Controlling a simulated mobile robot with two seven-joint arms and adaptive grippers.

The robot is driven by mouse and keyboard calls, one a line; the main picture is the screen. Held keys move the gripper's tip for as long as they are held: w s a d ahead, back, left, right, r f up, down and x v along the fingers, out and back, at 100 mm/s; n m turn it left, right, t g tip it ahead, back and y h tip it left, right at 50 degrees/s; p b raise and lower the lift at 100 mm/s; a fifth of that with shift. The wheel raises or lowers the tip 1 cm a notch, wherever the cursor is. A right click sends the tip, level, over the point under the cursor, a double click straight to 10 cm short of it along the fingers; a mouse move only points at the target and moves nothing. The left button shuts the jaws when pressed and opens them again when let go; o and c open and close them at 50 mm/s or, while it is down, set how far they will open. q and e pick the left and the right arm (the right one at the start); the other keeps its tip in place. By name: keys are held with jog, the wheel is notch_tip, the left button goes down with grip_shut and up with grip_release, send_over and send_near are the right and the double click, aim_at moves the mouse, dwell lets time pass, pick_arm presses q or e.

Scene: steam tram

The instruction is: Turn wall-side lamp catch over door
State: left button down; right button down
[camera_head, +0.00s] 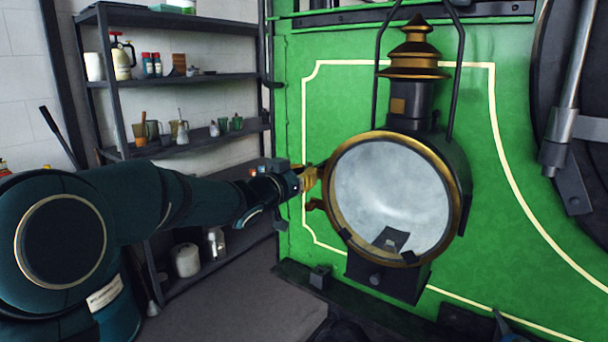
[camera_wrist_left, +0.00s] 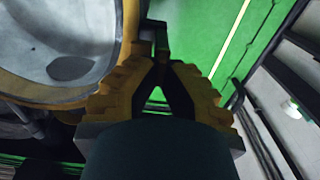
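The lamp (camera_head: 425,105) hangs on the green tram front, with a brass chimney cap. Its round glass door (camera_head: 385,195) has a brass rim and sits against the lamp body. My left gripper (camera_head: 312,178) is at the left edge of the rim. In the left wrist view its yellow fingers (camera_wrist_left: 160,62) close together at the tips around a small dark piece, the wall-side catch (camera_wrist_left: 158,38). The fingers mostly hide the catch in the head view.
A dark shelf unit (camera_head: 190,78) with jars, tins and bottles stands along the wall at left, behind my left arm. A dark ledge (camera_head: 350,312) runs under the lamp. A large dark round part (camera_head: 583,70) with a metal rod is at right.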

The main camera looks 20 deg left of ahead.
pick_arm(q)
jog(key=shift+s+d+f+m+b, duration=0.1)
jog(key=shift+m+b, duration=1.6)
jog(key=shift+m, duration=1.25)
jog(key=shift+w+d+f+m+b, duration=0.1)
jog(key=shift+m+b, duration=1.6)
jog(key=shift+m, duration=1.3)
jog(key=shift+s+d+f+m+b, duration=0.1)
jog(key=shift+m+b, duration=1.6)
jog(key=shift+m, duration=1.25)
jog(key=c, duration=1.1)
grip_release()
